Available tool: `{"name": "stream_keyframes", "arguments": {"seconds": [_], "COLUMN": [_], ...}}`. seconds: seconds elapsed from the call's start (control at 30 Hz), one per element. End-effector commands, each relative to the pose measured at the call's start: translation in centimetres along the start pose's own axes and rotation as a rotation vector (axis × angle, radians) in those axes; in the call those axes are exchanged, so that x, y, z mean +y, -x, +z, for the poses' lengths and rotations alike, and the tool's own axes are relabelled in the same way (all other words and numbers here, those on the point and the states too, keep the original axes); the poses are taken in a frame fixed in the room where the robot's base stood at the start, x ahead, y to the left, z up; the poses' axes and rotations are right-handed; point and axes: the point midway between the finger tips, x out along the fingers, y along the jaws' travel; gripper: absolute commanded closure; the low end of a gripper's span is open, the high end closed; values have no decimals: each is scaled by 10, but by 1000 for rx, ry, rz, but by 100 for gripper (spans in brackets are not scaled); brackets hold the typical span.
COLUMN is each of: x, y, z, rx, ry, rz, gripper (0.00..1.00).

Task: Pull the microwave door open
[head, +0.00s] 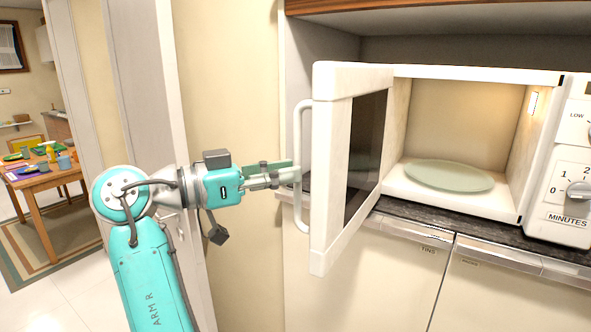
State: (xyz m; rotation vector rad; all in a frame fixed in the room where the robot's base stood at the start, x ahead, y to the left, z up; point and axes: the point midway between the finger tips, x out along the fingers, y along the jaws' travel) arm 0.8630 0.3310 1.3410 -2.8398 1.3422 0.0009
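The white microwave (480,72) stands on the counter at the right, with its interior lit and a round pale green plate (449,176) inside. Its door (329,170) is swung wide open on its left side and points out toward me. The door's white vertical handle (299,215) is on the door's outer face, at the left. My gripper (290,177) reaches from the left with its fingers at the handle, about mid-height. The fingers are small and overlap the handle, so whether they are closed on it is unclear.
The dial panel (568,160) is right of the microwave's opening. A dark countertop (400,214) and cream cabinets (385,270) lie below. A wooden shelf edge (340,4) runs above. A wooden table (36,181) with colourful items stands far left, with open floor before it.

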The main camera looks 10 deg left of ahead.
Motion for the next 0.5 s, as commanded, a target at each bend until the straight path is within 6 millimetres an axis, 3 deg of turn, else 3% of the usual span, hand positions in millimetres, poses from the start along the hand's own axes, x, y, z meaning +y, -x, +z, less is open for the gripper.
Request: {"name": "stream_keyframes", "arguments": {"seconds": [0.3, 0.5], "x": [0, 0], "y": [64, 86], "z": [0, 0], "rx": [0, 0], "ry": [0, 0], "rz": [-3, -1], "gripper": [75, 75]}}
